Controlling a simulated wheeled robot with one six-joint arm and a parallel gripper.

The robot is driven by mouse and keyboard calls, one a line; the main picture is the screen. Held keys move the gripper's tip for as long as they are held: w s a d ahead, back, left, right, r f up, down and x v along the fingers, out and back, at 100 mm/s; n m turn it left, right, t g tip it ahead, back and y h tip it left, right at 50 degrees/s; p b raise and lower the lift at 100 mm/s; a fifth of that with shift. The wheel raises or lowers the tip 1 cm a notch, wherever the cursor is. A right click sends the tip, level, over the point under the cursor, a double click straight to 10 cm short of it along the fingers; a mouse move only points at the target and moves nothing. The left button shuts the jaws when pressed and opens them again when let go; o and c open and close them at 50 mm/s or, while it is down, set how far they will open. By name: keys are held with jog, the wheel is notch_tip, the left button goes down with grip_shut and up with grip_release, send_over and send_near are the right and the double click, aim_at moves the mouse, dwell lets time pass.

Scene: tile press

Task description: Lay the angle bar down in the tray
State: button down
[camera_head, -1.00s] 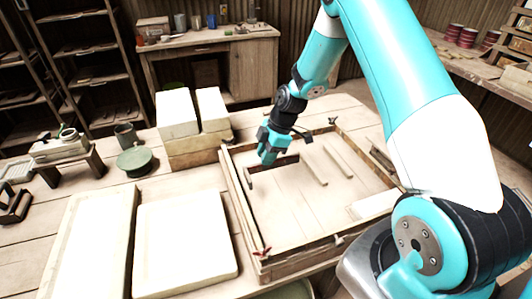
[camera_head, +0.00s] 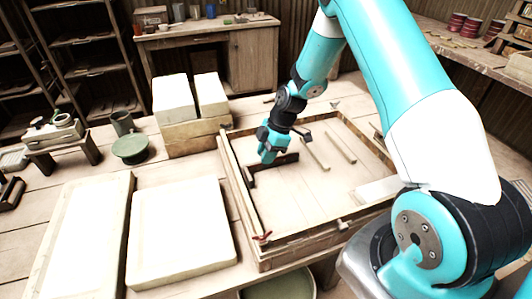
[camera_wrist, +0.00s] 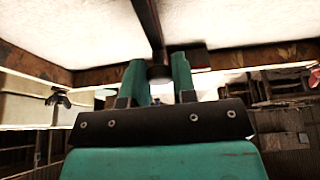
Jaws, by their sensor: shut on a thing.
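The angle bar (camera_head: 280,165) is a long, thin, dark brown piece. My gripper (camera_head: 266,160) is shut on it near its left part, inside the left half of the tray (camera_head: 305,241), a shallow wooden frame with a pale floor. The bar looks low and near level, close to the tray floor; I cannot tell if it touches. In the wrist view the bar (camera_wrist: 149,22) runs up and away from between the teal fingers of my gripper (camera_wrist: 158,72), over the pale floor. The fingers hide the held part.
Two pale wooden strips (camera_head: 315,155) lie in the tray, right of the bar. Two pale slabs (camera_head: 181,235) lie left of the tray. Pale blocks (camera_head: 174,98) on a wooden base stand behind its left corner. A green round stand (camera_head: 131,149) is farther left. The tray's front floor is clear.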

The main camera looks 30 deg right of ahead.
jog(key=shift+f+b, duration=0.25)
jog(key=shift+b, duration=0.05)
dwell(0.4)
jog(key=c, duration=0.8)
grip_release()
jog(key=shift+c, duration=0.2)
jog(key=b+v, duration=0.2)
jog(key=v, duration=1.5)
jog(key=s+a+r+m, duration=0.2)
jog(key=s+a+r, duration=0.3)
jog(key=a, duration=0.4)
jog(key=s+a+r+m, duration=0.2)
jog(key=s+a+r, duration=0.1)
jog(key=s+a, duration=0.45)
jog(key=s+a+m+g, duration=0.1)
jog(key=s+a+m, duration=0.3)
jog(key=s, duration=0.9)
jog(key=shift+s+a+m, duration=0.3)
jog(key=shift+a+m, duration=0.1)
jog(key=shift+a, duration=0.85)
